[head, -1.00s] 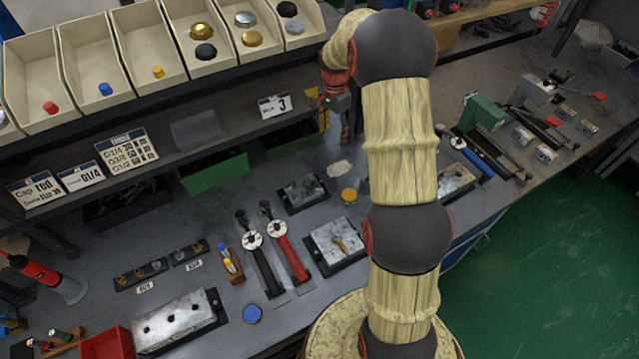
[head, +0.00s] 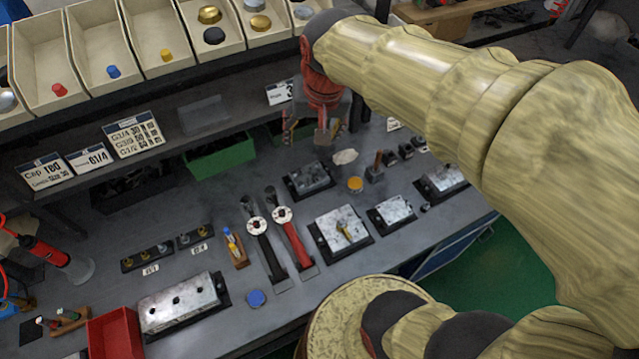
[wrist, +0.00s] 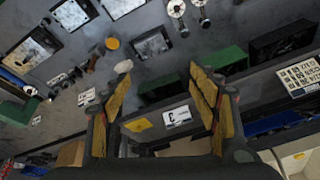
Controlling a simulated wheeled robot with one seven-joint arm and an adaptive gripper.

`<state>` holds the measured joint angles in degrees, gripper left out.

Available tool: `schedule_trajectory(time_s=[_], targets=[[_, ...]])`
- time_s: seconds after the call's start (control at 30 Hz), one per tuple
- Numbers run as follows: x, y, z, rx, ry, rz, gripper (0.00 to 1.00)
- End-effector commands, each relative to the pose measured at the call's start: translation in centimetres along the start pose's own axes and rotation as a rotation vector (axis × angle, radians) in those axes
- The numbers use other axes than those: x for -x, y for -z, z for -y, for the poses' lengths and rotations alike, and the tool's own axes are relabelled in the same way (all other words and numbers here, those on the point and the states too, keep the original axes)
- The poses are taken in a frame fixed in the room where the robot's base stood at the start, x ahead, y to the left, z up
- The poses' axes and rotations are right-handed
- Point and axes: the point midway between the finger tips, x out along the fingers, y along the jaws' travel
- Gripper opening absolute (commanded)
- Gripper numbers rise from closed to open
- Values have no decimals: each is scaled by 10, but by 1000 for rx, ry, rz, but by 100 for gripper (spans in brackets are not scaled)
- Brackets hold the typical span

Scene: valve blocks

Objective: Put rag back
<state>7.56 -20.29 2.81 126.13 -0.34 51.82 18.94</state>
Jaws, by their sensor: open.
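A small pale crumpled rag (head: 345,156) lies flat on the grey workbench, behind the orange-yellow round lid. It also shows in the wrist view (wrist: 123,66), beyond the left finger. My gripper (head: 318,132) hangs above the back of the bench, near the shelf edge, a little left of the rag in the head view. In the wrist view its two yellow-padded fingers (wrist: 160,92) are spread wide with nothing between them. The gripper is apart from the rag.
A shelf with a "3" label (head: 280,93) and bins runs along the back. A green bin (head: 222,158) stands under it. Metal valve blocks (head: 342,230), a red-handled wrench (head: 293,240) and the orange-yellow lid (head: 355,184) are on the bench.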

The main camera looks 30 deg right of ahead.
Motion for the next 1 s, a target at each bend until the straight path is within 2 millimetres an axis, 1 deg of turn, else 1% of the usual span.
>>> schedule_trajectory(time_s=[0.03,0.2,0.3,0.4,0.5,0.6,0.9,1.0], targets=[[9,-15,2,48,12,-18,60],[28,-61,2,212,44,-68,60],[34,-86,1,300,60,-95,60],[38,-105,-2,369,71,-117,60],[38,-117,-3,416,78,-132,60],[39,-124,-4,441,82,-139,60],[38,-125,-4,448,82,-140,60],[34,-126,-5,447,82,-140,60]])
